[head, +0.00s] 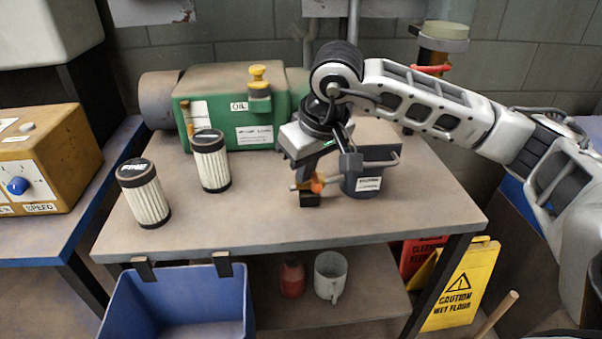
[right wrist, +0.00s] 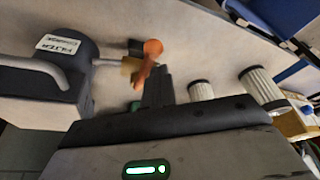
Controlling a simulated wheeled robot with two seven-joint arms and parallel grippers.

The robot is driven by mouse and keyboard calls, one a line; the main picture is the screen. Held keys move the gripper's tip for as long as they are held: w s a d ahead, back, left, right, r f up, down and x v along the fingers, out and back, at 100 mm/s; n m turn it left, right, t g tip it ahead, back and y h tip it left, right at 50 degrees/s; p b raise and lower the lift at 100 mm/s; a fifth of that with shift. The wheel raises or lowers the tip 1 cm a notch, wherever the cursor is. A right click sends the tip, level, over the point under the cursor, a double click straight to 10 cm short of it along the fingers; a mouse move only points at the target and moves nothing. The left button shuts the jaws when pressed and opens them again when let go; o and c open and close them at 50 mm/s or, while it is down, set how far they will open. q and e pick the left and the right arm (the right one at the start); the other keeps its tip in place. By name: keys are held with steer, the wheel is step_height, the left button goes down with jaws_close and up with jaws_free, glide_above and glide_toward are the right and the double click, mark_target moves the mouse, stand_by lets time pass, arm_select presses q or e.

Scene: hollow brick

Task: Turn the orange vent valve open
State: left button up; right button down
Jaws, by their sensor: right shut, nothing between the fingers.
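The orange vent valve handle (head: 317,187) sits on a small brass-coloured fitting beside the dark grey filter housing (head: 368,184) on the bench. In the right wrist view the orange handle (right wrist: 151,55) stands out from the brass fitting, which joins the labelled housing (right wrist: 62,62) by a thin pipe. My right gripper (head: 311,170) reaches down over the valve. Its fingers (right wrist: 158,84) are shut and empty, their tips right beside the orange handle; I cannot tell whether they touch it. The gripper partly hides the valve in the head view. My left gripper is out of view.
A green oil unit (head: 222,102) with a yellow cap stands behind. Two white pleated filters (head: 146,198) stand to the left on the bench (head: 250,220). A blue bin (head: 180,300) hangs at the front edge. The bench front is clear.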

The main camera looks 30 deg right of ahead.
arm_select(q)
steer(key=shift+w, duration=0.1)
arm_select(e)
steer(key=shift+s+d, duration=0.1)
steer(key=shift+d, duration=0.1)
stand_by(0.4)
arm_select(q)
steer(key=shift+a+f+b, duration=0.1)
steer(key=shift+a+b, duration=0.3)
arm_select(e)
step_height(320, 180, up, 9)
steer(key=a, duration=0.1)
steer(key=shift+w, duration=0.25)
steer(key=shift+a+f, duration=0.1)
